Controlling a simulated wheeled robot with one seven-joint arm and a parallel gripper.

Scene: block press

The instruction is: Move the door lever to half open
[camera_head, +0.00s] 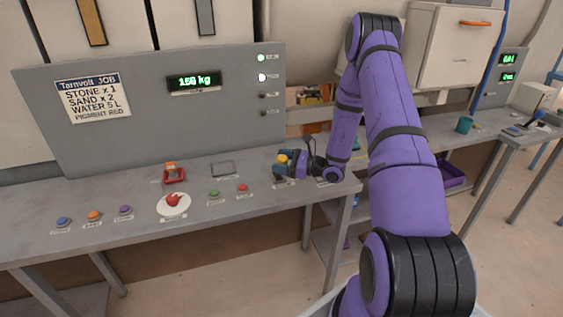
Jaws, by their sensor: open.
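My gripper (288,166) is small in view, at the right end of the grey control desk, and its jaws are open. A yellow knob (282,158) shows right at the fingertips. It may be the top of the door lever, but its label is too small to read. The gripper hides its stem and base, so its tilt cannot be told. I cannot tell whether the fingers touch the knob. Another lever with a blue knob (539,114) stands on the table at the far right.
The desk (130,232) carries several coloured buttons, a red knob (173,199) on a white disc and a red-framed switch (173,173). A grey panel (140,140) with a "156 kg" display (194,82) rises behind. A teal cup (464,125) stands further right.

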